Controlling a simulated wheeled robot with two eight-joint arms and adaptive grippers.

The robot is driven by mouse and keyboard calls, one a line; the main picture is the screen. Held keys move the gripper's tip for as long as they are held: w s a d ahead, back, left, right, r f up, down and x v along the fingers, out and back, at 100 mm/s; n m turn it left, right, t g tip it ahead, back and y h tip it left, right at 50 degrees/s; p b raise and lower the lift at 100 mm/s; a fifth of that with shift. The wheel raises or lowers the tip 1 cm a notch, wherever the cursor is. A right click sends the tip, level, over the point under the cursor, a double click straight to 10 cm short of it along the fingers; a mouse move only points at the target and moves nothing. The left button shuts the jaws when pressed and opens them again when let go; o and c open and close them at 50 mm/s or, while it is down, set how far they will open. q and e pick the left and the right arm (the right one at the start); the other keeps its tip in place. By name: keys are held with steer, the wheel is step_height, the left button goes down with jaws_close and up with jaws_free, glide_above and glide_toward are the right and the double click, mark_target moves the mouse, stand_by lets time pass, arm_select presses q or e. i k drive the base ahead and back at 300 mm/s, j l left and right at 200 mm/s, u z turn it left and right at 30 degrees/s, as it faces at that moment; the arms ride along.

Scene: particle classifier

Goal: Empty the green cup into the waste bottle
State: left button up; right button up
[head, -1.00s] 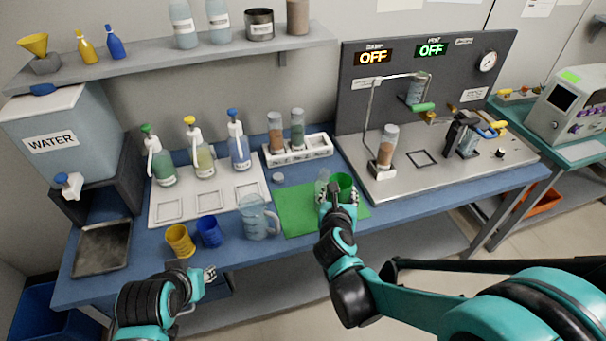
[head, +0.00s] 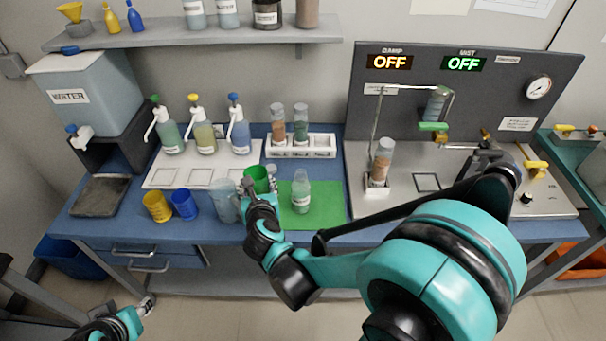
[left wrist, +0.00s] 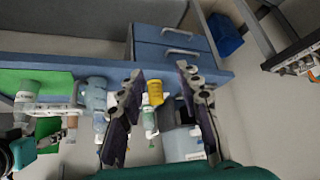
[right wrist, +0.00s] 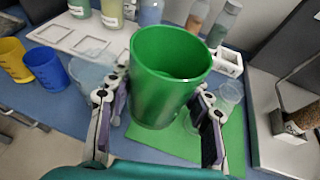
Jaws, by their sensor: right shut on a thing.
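The green cup (head: 257,174) is in my right gripper (head: 262,187), near the left edge of the green mat. In the right wrist view the cup (right wrist: 168,75) sits between the two fingers (right wrist: 160,112), with its open mouth visible; I cannot tell what is inside. A clear bottle with a label (head: 301,194) stands upright on the mat, right of the cup. The label is too small to read, so I cannot confirm it is the waste bottle. My left gripper (head: 146,305) is low in front of the table; the left wrist view shows its fingers (left wrist: 162,115) apart and empty.
A clear jug (head: 226,203) stands just left of the held cup, with blue (head: 184,204) and yellow (head: 157,206) cups further left. Pump bottles stand on a white tray (head: 160,179) behind. A tube rack (head: 318,148) is behind the green mat (head: 325,210).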

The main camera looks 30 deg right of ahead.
mark_target(301, 192)
steer(key=k+l, duration=0.15)
steer(key=l, duration=0.25)
steer(key=k+l+u, duration=0.1)
steer(key=l, duration=0.3)
steer(key=k+l, duration=0.3)
steer(key=k+l+u, duration=0.1)
steer(key=l, duration=0.4)
steer(key=i+l, duration=0.3)
